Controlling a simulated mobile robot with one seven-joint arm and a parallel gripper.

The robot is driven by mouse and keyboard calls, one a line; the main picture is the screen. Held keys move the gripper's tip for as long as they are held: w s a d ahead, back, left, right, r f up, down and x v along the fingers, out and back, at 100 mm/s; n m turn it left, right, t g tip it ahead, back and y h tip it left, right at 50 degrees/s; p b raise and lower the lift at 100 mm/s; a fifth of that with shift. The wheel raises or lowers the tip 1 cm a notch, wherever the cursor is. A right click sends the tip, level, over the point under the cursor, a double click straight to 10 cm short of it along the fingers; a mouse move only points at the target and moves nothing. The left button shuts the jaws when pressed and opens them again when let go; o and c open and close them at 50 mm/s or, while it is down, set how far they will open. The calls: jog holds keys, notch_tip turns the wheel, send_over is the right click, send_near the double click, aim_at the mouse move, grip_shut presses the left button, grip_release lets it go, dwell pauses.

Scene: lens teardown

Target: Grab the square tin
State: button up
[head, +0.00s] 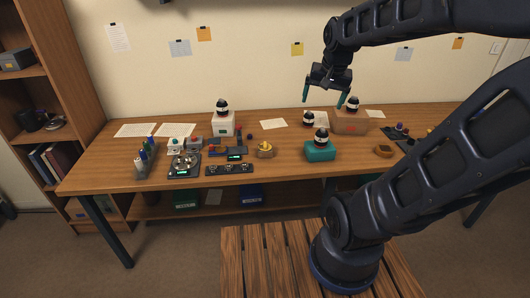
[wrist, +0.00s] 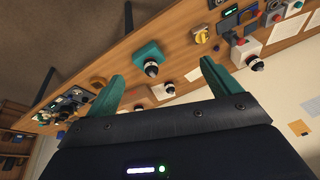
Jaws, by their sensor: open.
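I cannot tell for certain which item is the square tin. A small tan, open, angular container (head: 383,151) lies on the right part of the bench; a small tan shape, likely the same one, shows in the wrist view (wrist: 98,82). A teal block (head: 320,154) with a black-and-white lens on it stands left of it; it also shows in the wrist view (wrist: 148,51). My gripper (head: 323,100) is open and empty, fingers down, high above the back of the bench. It shows in the wrist view (wrist: 163,72) with nothing between its fingers.
A brown box (head: 350,126) and a white box (head: 223,128) each carry a lens, and another lens (head: 308,119) stands between them. Instruments crowd the left, dark trays the far right. The front edge between is mostly clear.

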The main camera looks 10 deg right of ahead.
jog(key=w+a+f+m+g, duration=0.1)
jog(key=w+f+m, duration=0.1)
jog(key=w, duration=0.3)
jog(key=w+a+f+m, duration=0.1)
jog(key=w+a+m, duration=0.1)
jog(key=w, duration=0.3)
jog(key=m+g, duration=0.3)
jog(key=m, duration=0.8)
send_over(265, 144)
notch_tip(265, 144, down, 24)
jog(key=shift+d+r, duration=0.1)
jog(key=shift+f+m, duration=0.3)
jog(key=shift+f, duration=5.4)
jog(key=c, duration=1.1)
jog(key=shift+r, duration=0.15)
